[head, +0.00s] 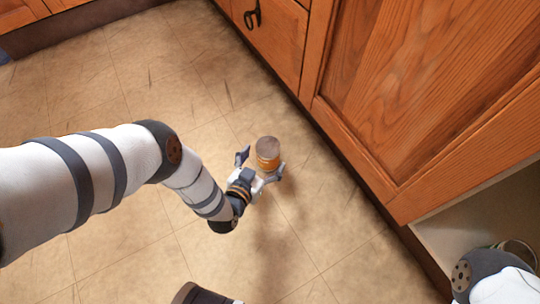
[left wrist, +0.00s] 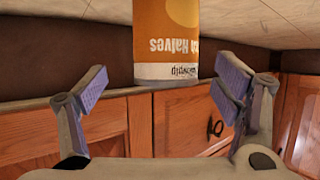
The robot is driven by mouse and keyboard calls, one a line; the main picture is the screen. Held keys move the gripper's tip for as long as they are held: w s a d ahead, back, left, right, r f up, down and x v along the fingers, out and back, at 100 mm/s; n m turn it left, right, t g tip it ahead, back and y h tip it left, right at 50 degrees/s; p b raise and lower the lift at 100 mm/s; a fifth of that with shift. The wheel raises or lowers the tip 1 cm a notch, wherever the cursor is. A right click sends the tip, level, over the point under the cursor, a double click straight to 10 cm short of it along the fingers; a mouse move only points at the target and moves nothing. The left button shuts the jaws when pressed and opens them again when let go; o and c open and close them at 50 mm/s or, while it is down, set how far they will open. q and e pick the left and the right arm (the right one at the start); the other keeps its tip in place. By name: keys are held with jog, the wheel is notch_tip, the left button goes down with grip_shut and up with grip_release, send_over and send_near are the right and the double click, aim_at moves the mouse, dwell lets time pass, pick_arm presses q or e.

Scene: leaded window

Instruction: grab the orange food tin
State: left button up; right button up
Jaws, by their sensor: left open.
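The orange food tin (head: 268,154) has a grey-brown top and an orange band, and appears upright over the tiled floor near the cabinets. Its base is hidden in the head view. My left gripper (head: 262,163) is open around its near side, with one finger to the left and one to the right. In the left wrist view, which is upside down, the tin (left wrist: 166,40) is centred between the spread fingers (left wrist: 164,86), with visible gaps on both sides. Its label reads upside down and its lower end is cut off by the frame. My right gripper does not show.
Wooden cabinets (head: 420,90) run diagonally along the right, close to the tin. A drawer with a dark handle (head: 252,14) is at the top. An open cabinet space (head: 450,225) is at lower right, beside my right arm. The tiled floor (head: 150,80) is clear at left.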

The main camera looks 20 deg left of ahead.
aim_at(268, 149)
pick_arm(q)
jog(key=b+x, duration=0.2)
jog(key=x, duration=0.1)
jog(key=b+x, duration=0.1)
jog(key=x, duration=0.1)
jog(key=shift+w+a+r, duration=0.15)
jog(key=shift+a+r, duration=0.05)
jog(key=shift+a, duration=0.15)
jog(key=shift+r, duration=0.1)
jog(key=c, duration=1.7)
